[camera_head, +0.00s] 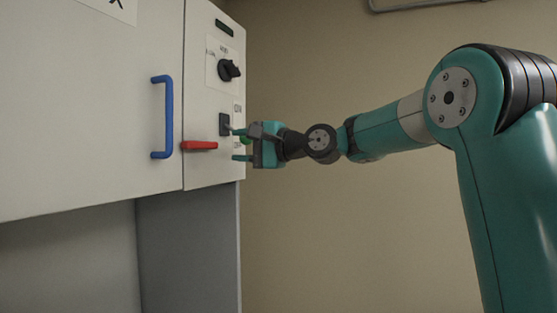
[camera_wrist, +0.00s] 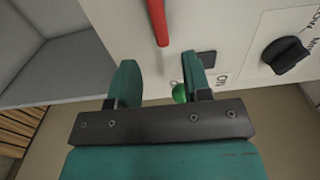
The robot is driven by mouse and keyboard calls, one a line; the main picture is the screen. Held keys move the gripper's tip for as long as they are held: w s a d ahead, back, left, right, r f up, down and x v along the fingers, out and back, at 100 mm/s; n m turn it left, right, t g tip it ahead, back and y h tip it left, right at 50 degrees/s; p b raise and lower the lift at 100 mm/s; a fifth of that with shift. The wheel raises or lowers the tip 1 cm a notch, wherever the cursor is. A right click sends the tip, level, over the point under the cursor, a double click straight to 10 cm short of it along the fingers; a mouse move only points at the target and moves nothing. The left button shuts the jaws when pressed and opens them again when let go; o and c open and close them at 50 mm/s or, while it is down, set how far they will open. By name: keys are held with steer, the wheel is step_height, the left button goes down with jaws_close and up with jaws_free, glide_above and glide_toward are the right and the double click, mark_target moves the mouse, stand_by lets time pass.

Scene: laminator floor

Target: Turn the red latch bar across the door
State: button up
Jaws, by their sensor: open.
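The red latch bar (camera_head: 200,145) lies level on the cabinet's right panel, its left end at the right edge of the white door (camera_head: 80,110). In the wrist view the red bar (camera_wrist: 158,20) shows at the top, beyond the fingertips. My gripper (camera_head: 236,144) is open and empty, just right of the bar and apart from it, pointing at the panel. In the wrist view my gripper (camera_wrist: 160,72) has its two teal fingers spread, with bare panel between them. Whether the fingertips touch the panel is unclear.
A blue handle (camera_head: 164,117) stands out from the door left of the bar. A black knob (camera_head: 229,70) and a dark square switch (camera_head: 224,124) sit above. A green button (camera_wrist: 180,93) is close to one finger. Open space lies right of the cabinet.

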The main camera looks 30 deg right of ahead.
steer(key=b+v, duration=0.3)
steer(key=v, duration=0.7)
steer(key=s+a+f+n+g+h+b, duration=0.15)
steer(key=s+a+f+n+g, duration=0.25)
steer(key=a+f, duration=0.5)
steer(key=s+a+f+n+g+b, duration=0.2)
steer(key=s+a+f+n+g, duration=0.3)
steer(key=f, duration=0.7)
steer(key=s+a+f+n+g+h+b, duration=0.2)
steer(key=s+f+n+g+h, duration=0.3)
steer(key=s+f, duration=1.2)
steer(key=a+n, duration=0.1)
steer(key=n, duration=0.3)
steer(key=shift+s+g, duration=0.25)
steer(key=shift+g, duration=0.05)
